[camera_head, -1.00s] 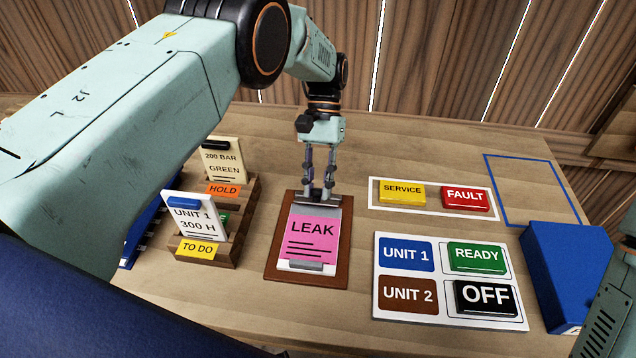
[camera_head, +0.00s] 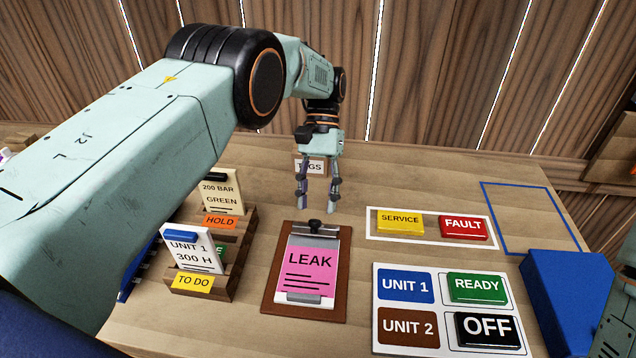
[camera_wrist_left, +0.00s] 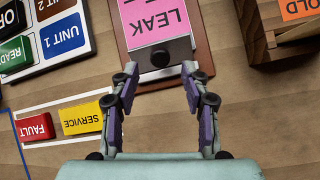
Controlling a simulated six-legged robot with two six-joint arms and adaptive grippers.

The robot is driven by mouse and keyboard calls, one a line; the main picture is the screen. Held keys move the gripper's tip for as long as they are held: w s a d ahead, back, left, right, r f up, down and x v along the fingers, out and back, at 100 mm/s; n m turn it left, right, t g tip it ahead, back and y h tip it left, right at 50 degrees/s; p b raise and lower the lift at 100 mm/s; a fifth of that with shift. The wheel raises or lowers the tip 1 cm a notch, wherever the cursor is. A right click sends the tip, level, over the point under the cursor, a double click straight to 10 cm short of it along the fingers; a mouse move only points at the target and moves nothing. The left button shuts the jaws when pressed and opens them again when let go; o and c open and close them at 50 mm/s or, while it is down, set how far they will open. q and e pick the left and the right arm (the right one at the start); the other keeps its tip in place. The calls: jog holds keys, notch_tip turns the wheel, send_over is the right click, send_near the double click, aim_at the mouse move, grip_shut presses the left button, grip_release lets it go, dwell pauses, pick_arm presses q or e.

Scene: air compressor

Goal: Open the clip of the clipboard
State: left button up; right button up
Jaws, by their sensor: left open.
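The brown clipboard (camera_head: 342,285) lies on the table, holding a pink LEAK sheet (camera_head: 311,270) over a white one. Its metal clip with a dark knob (camera_head: 315,226) is at the far end, and a grey bar crosses the near end. My left gripper (camera_head: 318,209) is open and empty, above the table just beyond the clip. Whether the clip is raised is hard to tell. My right gripper is out of view.
A wooden rack (camera_head: 238,262) with cards stands left of the clipboard. To the right are a white panel (camera_head: 437,344) with UNIT, READY and OFF plates, a SERVICE and FAULT strip (camera_head: 432,230), and a blue box (camera_head: 565,290). A TAGS label (camera_head: 322,168) is behind the gripper.

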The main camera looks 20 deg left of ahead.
pick_arm(q)
jog(key=shift+v, duration=1.95)
jog(key=shift+s, duration=0.1)
